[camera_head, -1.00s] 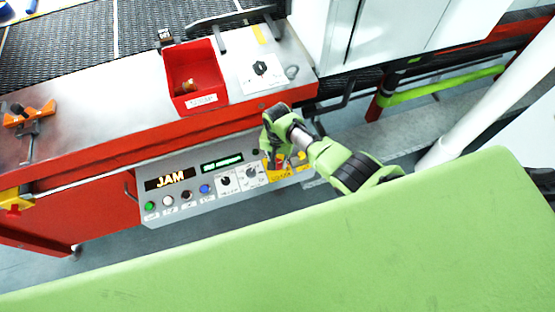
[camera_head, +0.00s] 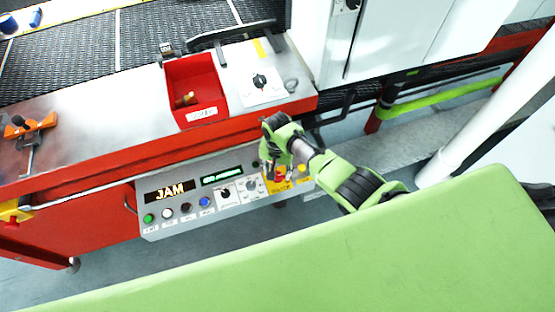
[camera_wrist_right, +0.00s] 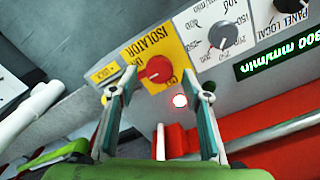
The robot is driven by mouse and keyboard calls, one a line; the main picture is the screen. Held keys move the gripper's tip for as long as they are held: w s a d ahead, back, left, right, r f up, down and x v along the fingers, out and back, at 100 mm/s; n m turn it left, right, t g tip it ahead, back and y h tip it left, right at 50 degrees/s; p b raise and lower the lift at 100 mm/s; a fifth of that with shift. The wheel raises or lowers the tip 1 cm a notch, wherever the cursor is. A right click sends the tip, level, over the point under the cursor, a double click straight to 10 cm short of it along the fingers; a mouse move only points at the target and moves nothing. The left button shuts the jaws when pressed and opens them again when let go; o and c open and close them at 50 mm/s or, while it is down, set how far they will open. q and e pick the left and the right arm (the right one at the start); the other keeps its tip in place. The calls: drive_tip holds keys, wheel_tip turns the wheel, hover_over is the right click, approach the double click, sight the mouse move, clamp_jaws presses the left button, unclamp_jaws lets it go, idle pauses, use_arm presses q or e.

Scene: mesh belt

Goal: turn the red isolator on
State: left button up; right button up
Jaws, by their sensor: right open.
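The red isolator knob (camera_wrist_right: 157,69) sits on a yellow plate labelled ISOLATOR (camera_wrist_right: 146,45) in the right wrist view. It also shows as a small red spot in the head view (camera_head: 280,177), at the right end of the grey control panel. My right gripper (camera_wrist_right: 163,82) is open, with one finger on each side of the knob in the picture. I see no clear contact, and the depth gap is hard to judge. In the head view the right gripper (camera_head: 274,165) is over the yellow plate. My left gripper is out of view.
The grey panel (camera_head: 225,218) carries a lit JAM display (camera_head: 171,190), several buttons and black dials. Above it is a steel bench with a red front edge and a red bin (camera_head: 205,80). A glowing lamp (camera_wrist_right: 180,101) is near the knob. A white post stands right.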

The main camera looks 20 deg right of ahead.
sight(278, 175)
wheel_tip(278, 175, up, 10)
drive_tip(key=shift+r, duration=0.25)
idle(0.6)
